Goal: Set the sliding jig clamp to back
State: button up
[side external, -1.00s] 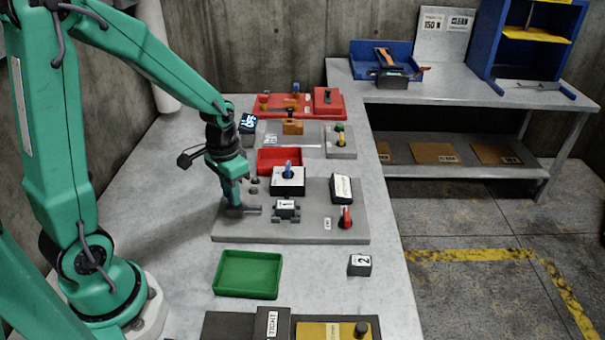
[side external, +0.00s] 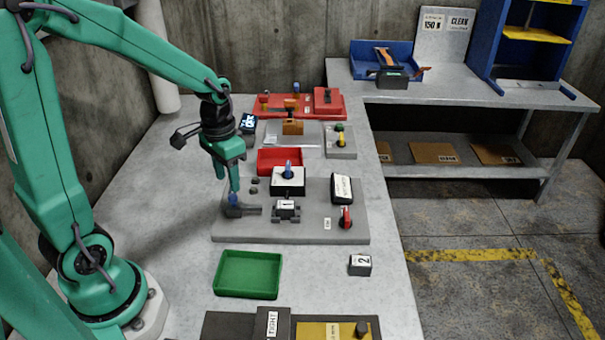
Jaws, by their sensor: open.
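A grey clamp piece with a bar (side external: 245,211) sits at the left of the large grey plate (side external: 290,235) and appears to be the sliding jig clamp. A blue knob (side external: 234,199) stands up on its left end. Beside the bar's right end is a grey jig holding a block labelled 1 (side external: 287,205). My gripper (side external: 227,183) is open and empty, pointing down just above the knob. One fingertip is close to the knob's top; I cannot tell whether they touch.
A red tray (side external: 279,161) lies behind, a green tray (side external: 248,275) in front. The bench left of the plate is clear.

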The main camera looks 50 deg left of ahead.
jog(key=shift+r, duration=1.5)
jog(key=s+d+r+t, duration=0.5)
jog(key=s+d+r, duration=0.1)
jog(key=s+r, duration=0.3)
jog(key=shift+d+r+t, duration=0.3)
jog(key=shift+d+r, duration=0.1)
jog(key=shift+r, duration=0.05)
